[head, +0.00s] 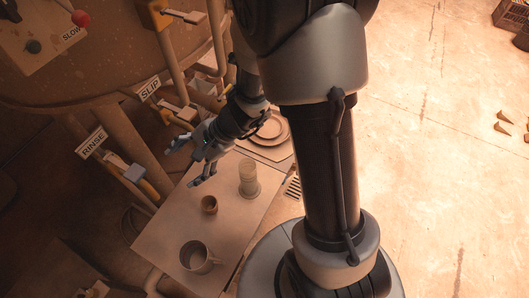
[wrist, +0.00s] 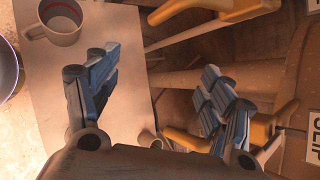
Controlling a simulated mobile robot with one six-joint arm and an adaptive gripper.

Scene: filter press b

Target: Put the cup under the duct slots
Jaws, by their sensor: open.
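A light mug (head: 197,257) with a handle stands upright at the near end of the small table (head: 172,238). In the wrist view the mug (wrist: 62,30) is at the upper left, with a red ring inside. A smaller brown cup (head: 209,204) stands farther up the table. I cannot tell which of the two is the task's cup. My gripper (head: 190,164) is open and empty at the table's far left edge, apart from both. Its spread fingers (wrist: 156,68) fill the wrist view. A dark-slotted grille (head: 292,187) lies right of the table; I cannot tell whether it is the duct slots.
A pale ribbed cylinder (head: 248,178) stands on the table, with round plates (head: 270,130) beyond. Levers and pipes beside the RINSE (head: 91,142) and SLIP (head: 149,88) labels crowd the left. Open floor (head: 440,200) lies right of my arm.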

